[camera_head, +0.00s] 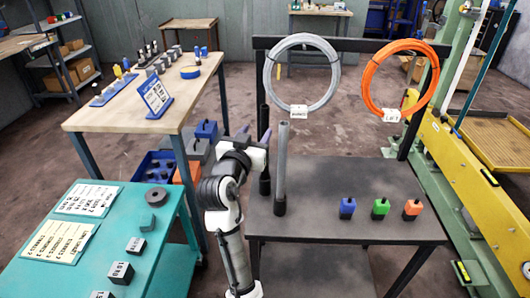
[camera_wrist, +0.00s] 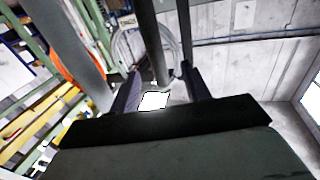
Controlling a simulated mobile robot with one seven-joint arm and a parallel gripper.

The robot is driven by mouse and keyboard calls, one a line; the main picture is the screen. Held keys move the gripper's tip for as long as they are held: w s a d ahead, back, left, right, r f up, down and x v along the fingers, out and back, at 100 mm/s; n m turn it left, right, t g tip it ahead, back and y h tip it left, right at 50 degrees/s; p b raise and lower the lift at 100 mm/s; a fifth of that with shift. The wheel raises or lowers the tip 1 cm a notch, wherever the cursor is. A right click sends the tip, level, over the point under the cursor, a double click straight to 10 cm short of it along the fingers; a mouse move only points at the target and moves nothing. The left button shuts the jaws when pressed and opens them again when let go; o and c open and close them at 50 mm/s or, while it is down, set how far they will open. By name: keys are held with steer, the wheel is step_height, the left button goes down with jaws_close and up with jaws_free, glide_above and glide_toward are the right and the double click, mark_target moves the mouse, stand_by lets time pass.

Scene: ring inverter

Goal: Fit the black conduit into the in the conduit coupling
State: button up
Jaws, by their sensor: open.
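The black conduit (camera_head: 263,117) stands upright at the left edge of the dark bench, partly hidden by my gripper. A black socket-like base (camera_head: 265,185) shows below it. A grey conduit (camera_head: 282,155) stands just to its right in another black base (camera_head: 280,207). I cannot tell which base is the conduit coupling. In the wrist view the dark conduit (camera_wrist: 147,40) shows between the spread fingers of my gripper (camera_wrist: 160,84), with gaps on both sides. The grey conduit (camera_wrist: 62,40) shows left of them.
The dark bench (camera_head: 340,205) has a clear middle. A grey coil (camera_head: 302,104) and an orange coil (camera_head: 372,75) hang behind. A teal table (camera_head: 165,235) and a wooden table (camera_head: 185,118) stand left.

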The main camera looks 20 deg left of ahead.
mark_target(263, 125)
steer(key=shift+w+d+f+p, duration=0.15)
steer(key=shift+w+p, duration=0.4)
steer(key=shift+w, duration=0.8)
steer(key=shift+w+d+f+p, duration=0.1)
steer(key=shift+w+p, duration=0.4)
steer(key=shift+w, duration=0.85)
steer(key=shift+a, duration=0.1)
jaws_close()
